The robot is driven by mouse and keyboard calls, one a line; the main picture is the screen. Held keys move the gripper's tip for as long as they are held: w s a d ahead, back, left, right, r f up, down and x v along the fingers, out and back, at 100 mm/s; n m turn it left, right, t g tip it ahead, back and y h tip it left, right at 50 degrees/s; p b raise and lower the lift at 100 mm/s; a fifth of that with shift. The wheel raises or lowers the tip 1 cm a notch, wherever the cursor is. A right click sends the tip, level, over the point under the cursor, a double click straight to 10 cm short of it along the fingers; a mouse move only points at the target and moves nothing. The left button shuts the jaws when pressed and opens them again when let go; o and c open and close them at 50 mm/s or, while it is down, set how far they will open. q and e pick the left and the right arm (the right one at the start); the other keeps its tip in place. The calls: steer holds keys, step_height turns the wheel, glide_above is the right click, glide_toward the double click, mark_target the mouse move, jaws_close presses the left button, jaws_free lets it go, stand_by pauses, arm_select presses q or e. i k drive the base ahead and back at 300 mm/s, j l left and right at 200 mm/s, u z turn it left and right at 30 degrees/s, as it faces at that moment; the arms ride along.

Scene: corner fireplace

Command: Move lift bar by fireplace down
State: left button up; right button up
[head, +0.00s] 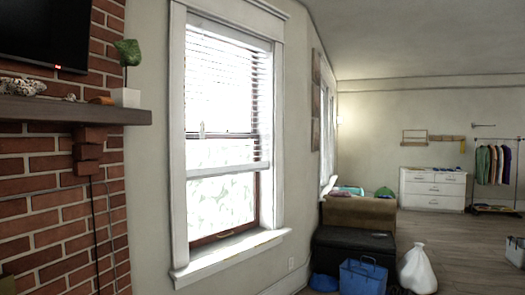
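A window (222,200) with a white frame is in the wall just right of the brick fireplace (45,195). White slatted blinds (215,75) cover its upper part. A pale horizontal bar (228,170) crosses the window at the lower end of the slats, a little below mid-height; it looks like the lift bar. Below it, the pane is uncovered down to the sill. Neither of my grippers is in view.
A dark mantel (75,112) with a white plant pot (126,97) juts out left of the window. The white sill (228,257) projects below. A blue bin (363,277), white bag (418,270) and dark bench (352,245) stand right. Wooden floor is open farther right.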

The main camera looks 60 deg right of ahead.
mark_target(221, 175)
steer(key=z, duration=2.25)
steer(key=i+z, duration=0.1)
steer(key=i, duration=2.5)
steer(key=i+u, duration=0.25)
steer(key=i, duration=0.35)
steer(key=i+l+u, duration=0.25)
steer(key=i, duration=0.3)
